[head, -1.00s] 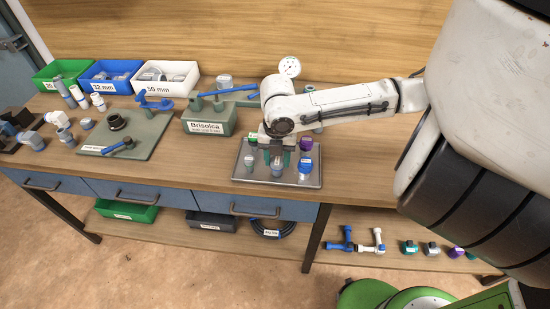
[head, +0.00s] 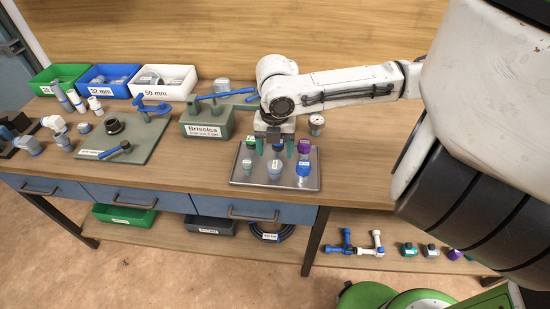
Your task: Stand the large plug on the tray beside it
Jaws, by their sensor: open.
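The grey metal tray (head: 236,180) lies on the bench and holds several plugs in two rows. The back row has a green-topped plug (head: 250,143) and a purple plug (head: 304,145). My gripper (head: 275,149) is open above the tray's back half, its green fingers pointing down. A dark blue shape shows between the fingers; I cannot tell whether they touch it. I cannot tell which plug is the large one.
A green block labelled Brisolca (head: 207,122) stands left of the tray. A grey round piece (head: 317,121) stands behind the tray's right corner. A green mat (head: 145,150) with fittings lies further left. The white 50 mm bin (head: 162,82) is behind. Bench right of the tray is clear.

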